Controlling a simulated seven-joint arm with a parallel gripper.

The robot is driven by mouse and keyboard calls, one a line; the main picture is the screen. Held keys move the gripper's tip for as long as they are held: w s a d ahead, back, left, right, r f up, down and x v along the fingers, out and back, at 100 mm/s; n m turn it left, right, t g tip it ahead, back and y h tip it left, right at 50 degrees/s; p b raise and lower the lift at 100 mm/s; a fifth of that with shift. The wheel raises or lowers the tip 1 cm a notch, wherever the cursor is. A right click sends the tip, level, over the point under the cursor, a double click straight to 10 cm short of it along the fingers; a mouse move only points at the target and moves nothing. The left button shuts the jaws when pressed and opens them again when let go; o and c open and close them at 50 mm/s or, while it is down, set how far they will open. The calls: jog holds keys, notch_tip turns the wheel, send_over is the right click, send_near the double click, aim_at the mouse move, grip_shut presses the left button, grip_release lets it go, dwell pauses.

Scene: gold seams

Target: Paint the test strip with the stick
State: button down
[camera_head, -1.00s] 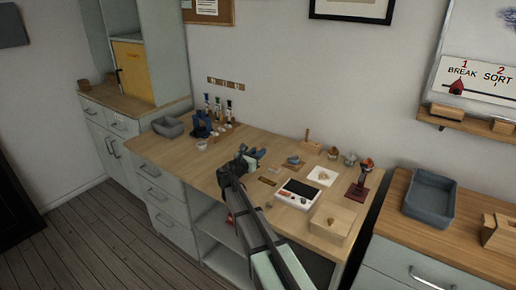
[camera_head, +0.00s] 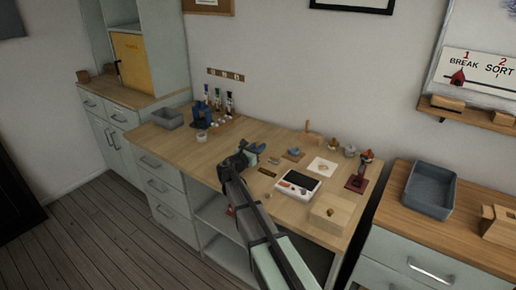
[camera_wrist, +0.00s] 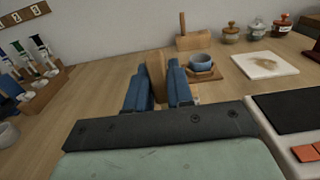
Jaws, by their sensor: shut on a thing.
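My gripper (camera_head: 253,150) is low over the middle of the wooden workbench (camera_head: 205,158). In the wrist view its two blue fingers (camera_wrist: 160,88) are shut on a flat, light wooden piece, which looks like the stick (camera_wrist: 155,72). It stands roughly upright between them, and its lower end is hidden. A dark gold-brown strip (camera_head: 267,172) and a small grey piece (camera_head: 274,160) lie just right of my gripper in the head view. I cannot tell which is the test strip. A blue-grey cup (camera_wrist: 201,65) on a wooden coaster (camera_wrist: 206,76) stands beyond and right of the fingers.
A white device with a dark screen (camera_head: 298,184) and a wooden box (camera_head: 330,212) stand at the right front. A white tile (camera_head: 322,167) and small jars (camera_head: 349,151) are behind.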

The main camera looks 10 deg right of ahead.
jog(key=shift+f, duration=1)
dwell(0.3)
jog(key=shift+s+d, duration=1.05)
jog(key=shift+s, duration=0.05)
jog(key=shift+s+d+r, duration=0.1)
jog(key=shift+s+d, duration=0.55)
jog(key=shift+s+d+f, duration=0.2)
jog(key=shift+s+d, duration=0.75)
jog(key=shift+s+d+r, duration=0.15)
jog(key=shift+s+d, duration=0.5)
jog(key=shift+d, duration=0.05)
jog(key=shift+w+a, duration=3.4)
